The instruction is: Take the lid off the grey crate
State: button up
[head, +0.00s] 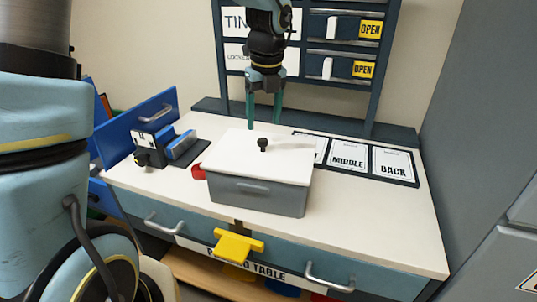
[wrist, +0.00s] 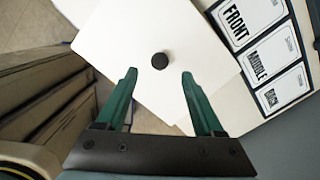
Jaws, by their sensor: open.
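The grey crate (head: 257,196) stands on the white table top with its white lid (head: 240,165) lying on it. A small black knob (head: 263,145) stands up from the middle of the lid. In the wrist view the lid (wrist: 140,30) fills the upper middle, and the knob (wrist: 160,61) shows beyond and between my fingertips. My gripper (head: 264,127) is above the lid's far side, with its green fingers apart and pointing down. It is open and empty, and it does not touch the knob. The crate's inside is hidden by the lid.
A black tray with cards marked MIDDLE and BACK (head: 392,162) lies right of the crate. A dark block with a blue part (head: 180,145) and a red round thing (head: 198,172) are at left. A dark rack (head: 345,95) rises behind. The table's right front is clear.

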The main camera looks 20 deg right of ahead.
aim_at(263, 140)
jog(key=f, duration=0.2)
jog(key=f+p, duration=0.1)
jog(key=f, duration=0.4)
jog(key=shift+w+f+p, duration=0.15)
jog(key=shift+w+p, duration=0.2)
jog(key=shift+w, duration=0.05)
grip_shut()
dwell(0.3)
